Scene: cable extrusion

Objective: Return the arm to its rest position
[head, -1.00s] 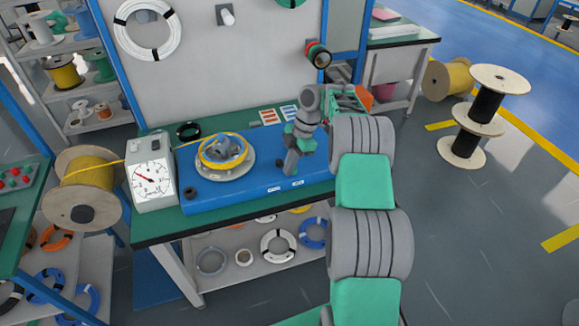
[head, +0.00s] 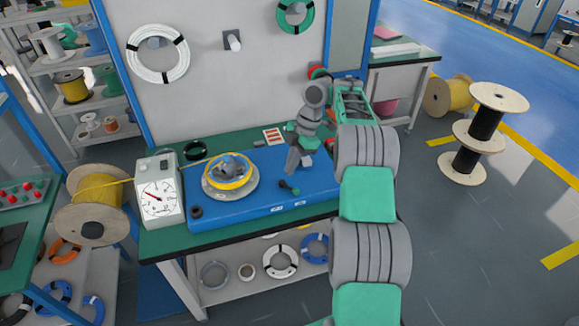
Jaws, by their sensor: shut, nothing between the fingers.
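My arm reaches in from the bottom right of the head view and extends over the right part of the workbench. My gripper (head: 292,168) hangs at its end, pointing down above the right side of the blue machine base (head: 265,200). It is shut and holds nothing. A small dark lever or knob (head: 289,187) sits on the base just below the gripper. I cannot tell if they touch. A coil of yellow cable (head: 243,183) lies on the round turntable (head: 212,191) to the left of the gripper.
A white meter box (head: 160,200) stands at the bench's left, with a yellow cable spool (head: 95,200) beside it. The grey back panel (head: 205,95) rises behind the bench. Stacked black spools (head: 478,140) stand on the floor at right. The floor (head: 470,260) right of my arm is clear.

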